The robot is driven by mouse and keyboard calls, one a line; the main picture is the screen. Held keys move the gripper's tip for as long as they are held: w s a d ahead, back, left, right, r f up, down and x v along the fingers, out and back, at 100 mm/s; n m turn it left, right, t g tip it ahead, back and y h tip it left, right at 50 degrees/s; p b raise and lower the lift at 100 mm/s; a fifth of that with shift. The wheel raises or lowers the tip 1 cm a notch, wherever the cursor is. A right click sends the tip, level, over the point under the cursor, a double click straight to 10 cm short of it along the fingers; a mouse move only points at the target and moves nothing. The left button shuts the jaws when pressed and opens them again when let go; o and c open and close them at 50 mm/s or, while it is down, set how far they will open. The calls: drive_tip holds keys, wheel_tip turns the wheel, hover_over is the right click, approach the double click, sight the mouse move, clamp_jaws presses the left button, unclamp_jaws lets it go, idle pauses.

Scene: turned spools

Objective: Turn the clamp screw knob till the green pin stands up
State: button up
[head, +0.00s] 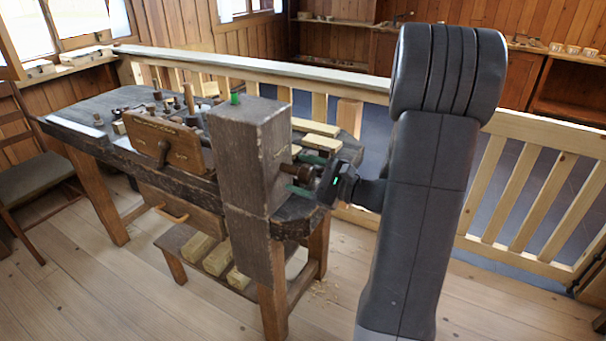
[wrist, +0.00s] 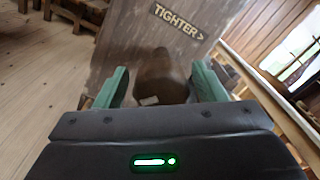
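The clamp is a tall grey-brown wooden block (head: 247,150) at the bench's near end. A short green pin (head: 235,98) shows above its top face and looks upright; how far it rises is hard to judge. The brown turned knob (head: 300,171) sticks out of the block's right side. In the wrist view the knob (wrist: 158,75) lies between my green fingers, under the label "TIGHTER >" (wrist: 178,20). My gripper (head: 301,175) is open around the knob, one finger on each side. Narrow gaps seem to show beside it in the wrist view (wrist: 160,80).
The dark workbench (head: 80,100) carries a wooden tool box (head: 165,145) and small turned pieces left of the block. Pale boards (head: 315,127) lie behind the knob. A wooden railing (head: 530,165) runs behind the bench. The floor in front is mostly clear.

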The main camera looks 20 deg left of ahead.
drive_tip(key=s+d, duration=0.1)
drive_tip(key=d, duration=1.2)
drive_tip(key=shift+d, duration=0.35)
drive_tip(key=shift+a, duration=0.15)
idle(0.5)
drive_tip(key=a, duration=0.9)
drive_tip(key=w+a, duration=0.1)
drive_tip(key=a, duration=0.3)
drive_tip(key=shift+a+r, duration=0.1)
drive_tip(key=shift+a, duration=0.25)
drive_tip(key=shift+d, duration=0.15)
